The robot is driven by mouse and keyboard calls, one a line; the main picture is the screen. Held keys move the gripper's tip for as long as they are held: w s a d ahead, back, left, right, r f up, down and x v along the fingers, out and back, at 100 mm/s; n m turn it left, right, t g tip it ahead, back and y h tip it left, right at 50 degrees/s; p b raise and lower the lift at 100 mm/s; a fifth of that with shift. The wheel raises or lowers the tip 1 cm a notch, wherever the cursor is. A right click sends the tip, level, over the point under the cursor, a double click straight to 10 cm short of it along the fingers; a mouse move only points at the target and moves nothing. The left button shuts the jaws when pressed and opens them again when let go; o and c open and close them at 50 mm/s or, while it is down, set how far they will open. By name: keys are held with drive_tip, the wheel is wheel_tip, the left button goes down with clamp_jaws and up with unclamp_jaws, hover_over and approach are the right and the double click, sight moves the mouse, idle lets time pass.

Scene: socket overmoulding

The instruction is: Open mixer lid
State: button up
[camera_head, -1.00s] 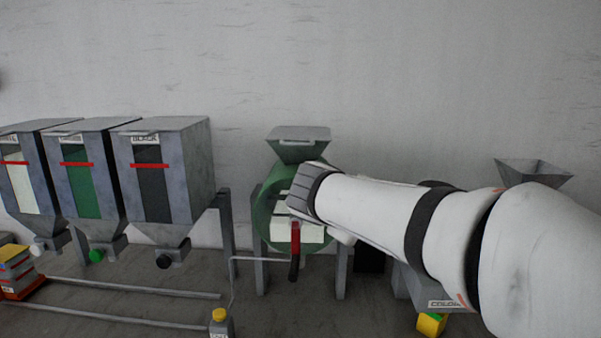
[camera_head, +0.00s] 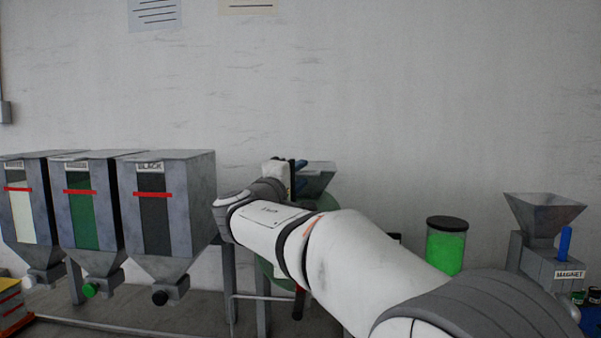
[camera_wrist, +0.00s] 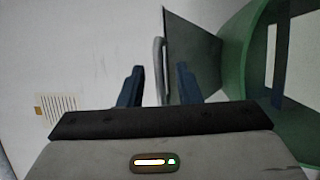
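The mixer is a green drum with a grey hopper-shaped top (camera_head: 320,178), largely hidden behind my arm in the head view. Its green body (camera_wrist: 237,50) fills the right of the wrist view. My gripper (camera_head: 300,176) is at the left side of this top, with its blue fingers pointing right towards it. In the wrist view my gripper (camera_wrist: 159,82) is open, and a thin light-grey handle or edge (camera_wrist: 159,60) stands between the fingers, with gaps visible on both sides. A dark grey panel (camera_wrist: 190,50) lies just right of it. I cannot tell whether the lid is raised.
Grey bins, including one marked black (camera_head: 170,205), stand left of the mixer. A jar of green material (camera_head: 445,247) and a machine marked magnet (camera_head: 545,245) stand to the right. The wall (camera_head: 400,100) is behind; the space above the mixer is clear.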

drive_tip(key=shift+w+d+r, duration=0.1)
drive_tip(key=shift+w+d, duration=0.15)
drive_tip(key=shift+w, duration=0.2)
drive_tip(key=shift+c, duration=0.2)
clamp_jaws()
